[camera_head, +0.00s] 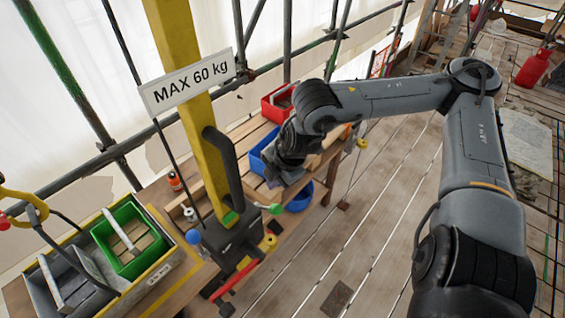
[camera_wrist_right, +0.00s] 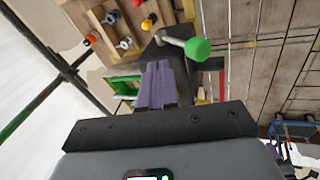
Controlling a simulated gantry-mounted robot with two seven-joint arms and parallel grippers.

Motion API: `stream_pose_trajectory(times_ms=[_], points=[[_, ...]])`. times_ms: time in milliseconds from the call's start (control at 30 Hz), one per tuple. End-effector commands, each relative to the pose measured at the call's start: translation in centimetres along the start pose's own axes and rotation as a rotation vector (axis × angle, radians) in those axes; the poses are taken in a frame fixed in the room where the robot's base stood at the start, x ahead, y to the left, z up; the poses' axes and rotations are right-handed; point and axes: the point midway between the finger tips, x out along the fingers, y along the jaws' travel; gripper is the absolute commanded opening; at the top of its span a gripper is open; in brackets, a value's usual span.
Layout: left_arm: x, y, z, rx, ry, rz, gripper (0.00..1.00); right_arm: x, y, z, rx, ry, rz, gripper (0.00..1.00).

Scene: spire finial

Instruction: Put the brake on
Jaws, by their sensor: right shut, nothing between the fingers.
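A hoist with a yellow post (camera_head: 185,90) stands on a dark housing (camera_head: 228,243) in the head view. A lever with a green knob (camera_head: 276,208) sticks out from its right side. A blue knob (camera_head: 193,237) is on its left, and a red bar (camera_head: 237,279) shows low in front. I cannot tell which of these is the brake. My right gripper (camera_wrist_right: 158,88) is shut and empty, its purple fingers pointing at the housing. In the right wrist view the green knob (camera_wrist_right: 197,49) is just right of and beyond the fingertips, seemingly apart from them. My left gripper is not in view.
A bench behind the hoist holds a red bin (camera_head: 279,103) and a blue bin (camera_head: 262,150). A green tray (camera_head: 130,255) sits at left in a larger box. A "MAX 60 kg" sign (camera_head: 188,82) hangs on the post. Plank floor at right is mostly clear.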

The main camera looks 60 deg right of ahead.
Motion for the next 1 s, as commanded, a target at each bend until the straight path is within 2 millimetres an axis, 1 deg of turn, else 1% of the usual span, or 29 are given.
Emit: stream_pose_trajectory(times_ms=[33, 267, 633, 800, 1000], points=[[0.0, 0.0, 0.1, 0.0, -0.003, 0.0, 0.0, -0.7, 0.1, -0.1, -0.001, 0.005, 0.005, 0.0], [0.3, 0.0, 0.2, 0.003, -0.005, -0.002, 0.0, -2.8, -0.1, -0.1, -0.002, 0.003, 0.007, 0.0], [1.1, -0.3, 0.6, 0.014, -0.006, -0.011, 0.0, -6.8, -0.5, 0.1, -0.001, 0.0, 0.005, 0.0], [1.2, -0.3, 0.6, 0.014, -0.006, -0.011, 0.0, -7.7, -0.6, 0.1, 0.0, 0.001, 0.003, 0.0], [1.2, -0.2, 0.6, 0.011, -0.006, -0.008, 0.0, -7.9, -0.6, 0.1, 0.0, 0.001, 0.003, 0.0]])
